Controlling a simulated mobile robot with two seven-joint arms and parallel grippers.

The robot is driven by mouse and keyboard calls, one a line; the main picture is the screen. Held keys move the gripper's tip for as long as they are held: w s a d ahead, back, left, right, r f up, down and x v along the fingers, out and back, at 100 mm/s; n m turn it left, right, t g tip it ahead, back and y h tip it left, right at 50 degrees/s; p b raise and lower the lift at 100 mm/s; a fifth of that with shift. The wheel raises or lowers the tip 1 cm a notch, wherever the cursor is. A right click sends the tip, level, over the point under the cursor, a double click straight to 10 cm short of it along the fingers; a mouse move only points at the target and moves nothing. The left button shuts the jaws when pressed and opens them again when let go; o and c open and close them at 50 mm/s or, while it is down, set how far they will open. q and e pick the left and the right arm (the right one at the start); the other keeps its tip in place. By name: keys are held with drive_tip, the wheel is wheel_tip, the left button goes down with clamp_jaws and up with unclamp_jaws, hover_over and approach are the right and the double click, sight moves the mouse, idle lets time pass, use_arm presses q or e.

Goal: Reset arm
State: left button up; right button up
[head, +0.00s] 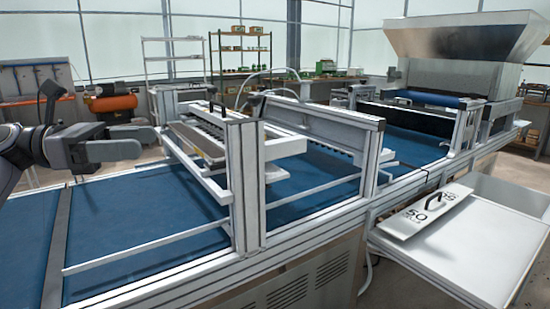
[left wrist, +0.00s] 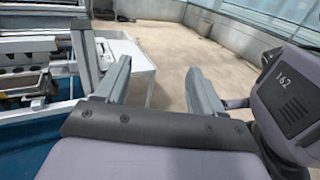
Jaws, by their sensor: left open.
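My left gripper (head: 138,142) is at the left of the head view, raised above the blue conveyor belt (head: 140,215). Its two fingers point right and stand apart with nothing between them. In the left wrist view the same gripper (left wrist: 158,85) shows its two grey fingers spread wide, with bare floor visible between them. The gripper is clear of the seeder frame (head: 245,185), which stands to its right. My right gripper is not in the head view.
A plate marked 50 with a black handle (head: 418,216) lies on a white side table (head: 480,240) at the right. A metal hopper (head: 465,55) stands over the far belt. Shelves (head: 240,50) and an orange compressor (head: 112,103) are behind. The near belt is bare.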

use_arm(q)
drive_tip(key=s+d+f+n+t+y+p, duration=0.3)
drive_tip(key=f+n+t, duration=0.7)
drive_tip(key=n, duration=0.8)
drive_tip(key=f+n+t+y+p, duration=0.3)
drive_tip(key=f+n+t+y, duration=0.35)
drive_tip(key=f+n, duration=0.9)
drive_tip(key=s+f+n+g+y+p, duration=0.1)
drive_tip(key=s+f+n+g+y, duration=0.2)
drive_tip(key=s+f+n, duration=0.5)
drive_tip(key=s+a+f+n+g+y+p, duration=0.1)
drive_tip(key=s+f+n+g, duration=0.4)
drive_tip(key=s, duration=0.8)
wheel_tip(320, 180, down, 4)
drive_tip(key=n+y+p, duration=0.1)
drive_tip(key=n+y, duration=0.1)
drive_tip(key=n, duration=0.1)
drive_tip(key=shift+s+p, duration=0.2)
drive_tip(key=shift+p, duration=0.1)
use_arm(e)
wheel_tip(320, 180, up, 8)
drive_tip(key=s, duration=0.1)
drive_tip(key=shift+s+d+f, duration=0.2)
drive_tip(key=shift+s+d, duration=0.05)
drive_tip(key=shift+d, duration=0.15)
use_arm(q)
drive_tip(key=shift+f+n, duration=0.1)
drive_tip(key=shift+n, duration=0.15)
